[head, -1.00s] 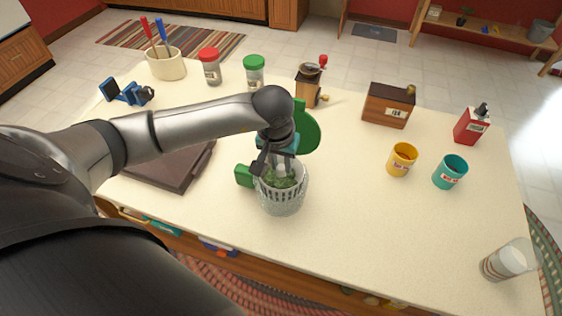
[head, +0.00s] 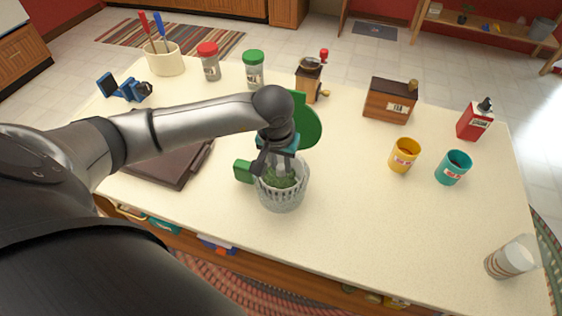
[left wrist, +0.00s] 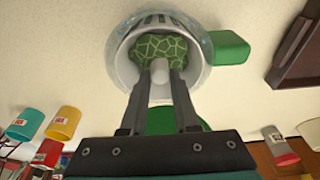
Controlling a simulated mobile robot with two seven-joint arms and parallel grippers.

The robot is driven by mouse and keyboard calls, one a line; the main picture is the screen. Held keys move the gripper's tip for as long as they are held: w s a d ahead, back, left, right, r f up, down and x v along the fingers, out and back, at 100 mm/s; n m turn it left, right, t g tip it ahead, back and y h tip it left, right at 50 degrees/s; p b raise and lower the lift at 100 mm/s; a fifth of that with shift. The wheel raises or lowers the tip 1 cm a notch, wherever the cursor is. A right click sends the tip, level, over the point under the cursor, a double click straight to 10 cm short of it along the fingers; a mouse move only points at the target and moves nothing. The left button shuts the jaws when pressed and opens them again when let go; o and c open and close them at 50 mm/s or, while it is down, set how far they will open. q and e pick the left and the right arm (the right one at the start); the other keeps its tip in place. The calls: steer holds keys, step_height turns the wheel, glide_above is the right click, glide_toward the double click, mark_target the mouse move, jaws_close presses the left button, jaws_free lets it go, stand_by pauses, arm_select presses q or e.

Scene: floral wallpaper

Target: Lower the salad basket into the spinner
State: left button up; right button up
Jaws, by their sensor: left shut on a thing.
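The salad basket (head: 278,197) is pale and slatted, with green leaves inside. It sits down within the clear bowl of the spinner (head: 303,190); whether it touches the bottom I cannot tell. In the left wrist view the basket (left wrist: 122,67) shows as a pale ring inside the spinner's clear rim (left wrist: 207,45). My left gripper (head: 282,172) points down into the basket, shut on its pale central post (left wrist: 160,72). A round green lid (head: 308,125) stands behind the bowl, partly hidden by my wrist. A green block (head: 243,171) is at the bowl's left. My right gripper is out of view.
A dark brown folder-like object (head: 172,163) lies left, under my arm. A yellow cup (head: 404,155), a teal cup (head: 453,168) and a wooden box (head: 390,100) stand right. A coffee grinder (head: 309,82) and jars stand behind. Counter right of the spinner is clear.

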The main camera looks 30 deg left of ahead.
arm_select(q)
steer(key=shift+f+b, duration=1.2)
steer(key=shift+f, duration=0.15)
steer(key=o, duration=0.8)
steer(key=c, duration=0.4)
steer(key=shift+o, duration=0.2)
steer(key=shift+r, duration=0.15)
steer(key=shift+r+p, duration=3.1)
steer(key=shift+r, duration=1.3)
steer(key=shift+s, duration=0.1)
